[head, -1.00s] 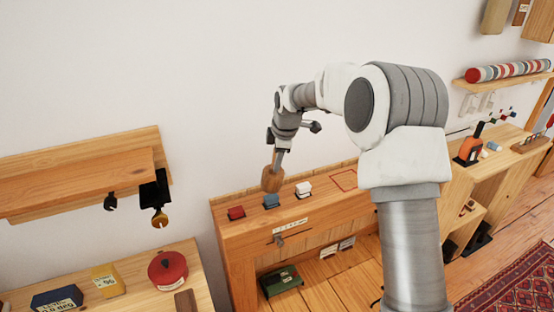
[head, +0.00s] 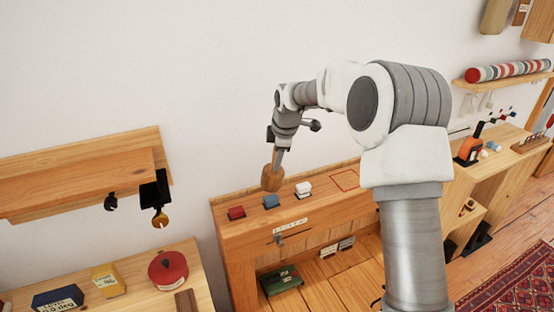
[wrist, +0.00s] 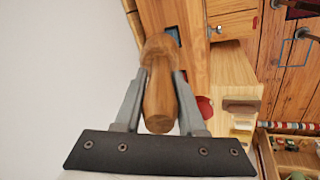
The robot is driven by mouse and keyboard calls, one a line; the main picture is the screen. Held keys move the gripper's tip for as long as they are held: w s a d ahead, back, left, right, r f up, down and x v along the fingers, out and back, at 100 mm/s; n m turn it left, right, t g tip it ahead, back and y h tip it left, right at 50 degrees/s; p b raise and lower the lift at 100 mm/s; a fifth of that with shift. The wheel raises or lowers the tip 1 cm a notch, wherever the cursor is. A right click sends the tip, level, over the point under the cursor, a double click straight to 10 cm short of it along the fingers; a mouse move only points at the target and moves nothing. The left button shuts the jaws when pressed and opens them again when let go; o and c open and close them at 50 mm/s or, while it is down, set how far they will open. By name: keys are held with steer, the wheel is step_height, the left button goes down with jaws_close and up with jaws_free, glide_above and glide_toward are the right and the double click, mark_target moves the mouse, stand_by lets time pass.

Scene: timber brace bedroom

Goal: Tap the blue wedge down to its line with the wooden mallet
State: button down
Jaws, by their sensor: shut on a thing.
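The blue wedge (head: 271,201) stands in the wooden bench top between a red wedge (head: 236,212) and a white wedge (head: 303,189). Its line is too small to make out. My gripper (head: 279,160) is shut on the wooden mallet (head: 272,177). The mallet's head hangs just above the blue wedge, and I cannot tell whether they touch. In the wrist view the mallet's handle (wrist: 160,95) lies between my two fingers, and a bit of the blue wedge (wrist: 173,36) shows beside the mallet.
A red square outline (head: 345,180) marks a clear patch on the bench right of the wedges. A wooden shelf (head: 75,180) with dark hooks sticks out at the left. A lower table (head: 130,285) holds boxes and a red round tin (head: 168,270).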

steer(key=shift+f, duration=0.1)
stand_by(0.3)
steer(key=shift+f+b, duration=0.3)
steer(key=shift+f, duration=0.05)
